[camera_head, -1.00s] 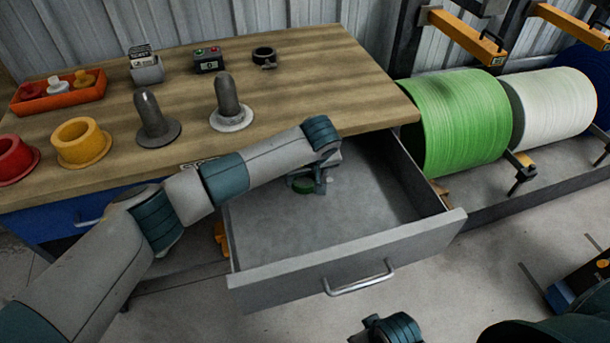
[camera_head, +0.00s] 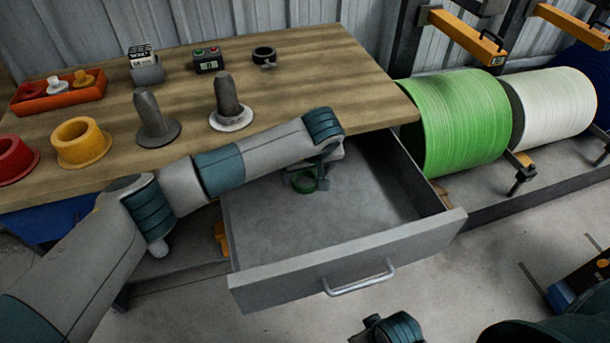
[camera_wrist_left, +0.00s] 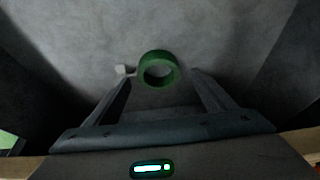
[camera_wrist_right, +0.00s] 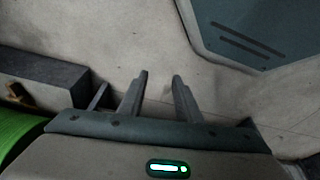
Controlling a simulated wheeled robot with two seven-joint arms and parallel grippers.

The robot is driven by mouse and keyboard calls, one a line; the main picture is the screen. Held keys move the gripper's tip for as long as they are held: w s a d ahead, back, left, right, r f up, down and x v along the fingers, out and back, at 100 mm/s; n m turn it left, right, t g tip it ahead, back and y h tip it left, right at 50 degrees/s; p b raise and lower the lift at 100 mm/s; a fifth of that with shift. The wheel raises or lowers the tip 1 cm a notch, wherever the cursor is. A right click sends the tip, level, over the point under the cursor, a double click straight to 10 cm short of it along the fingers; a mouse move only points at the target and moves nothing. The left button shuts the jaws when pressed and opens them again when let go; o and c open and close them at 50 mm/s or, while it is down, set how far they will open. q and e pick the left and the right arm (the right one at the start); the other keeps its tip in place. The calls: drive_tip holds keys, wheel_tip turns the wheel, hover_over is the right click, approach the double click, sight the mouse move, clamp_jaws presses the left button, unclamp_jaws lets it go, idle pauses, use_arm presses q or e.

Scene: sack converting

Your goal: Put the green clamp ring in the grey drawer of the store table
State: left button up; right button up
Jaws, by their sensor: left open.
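The green clamp ring (camera_head: 303,182) lies on the floor of the open grey drawer (camera_head: 345,268), near its back left. My left gripper (camera_head: 317,178) is over the drawer, close by the ring. In the left wrist view the ring (camera_wrist_left: 158,55) shows whole, flat on the grey floor beyond and between the spread fingers (camera_wrist_left: 161,80). The fingers are open and do not appear to touch it. My right gripper (camera_wrist_right: 160,78) has a gap between its fingers, with nothing in it, above bare floor.
The wooden store table (camera_head: 310,70) holds a yellow ring (camera_head: 80,150), a red ring (camera_head: 14,165), two grey posts and an orange tray (camera_head: 60,97). Green (camera_head: 460,120) and white (camera_head: 555,105) rolls stand at right. The drawer's front and right are clear.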

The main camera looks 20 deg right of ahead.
use_arm(q)
drive_tip(key=v, duration=0.9)
drive_tip(key=shift+b, duration=0.3)
use_arm(e)
drive_tip(key=shift+r, duration=1.45)
use_arm(q)
drive_tip(key=shift+r, duration=0.1)
use_arm(e)
drive_tip(key=shift+s+f, duration=0.2)
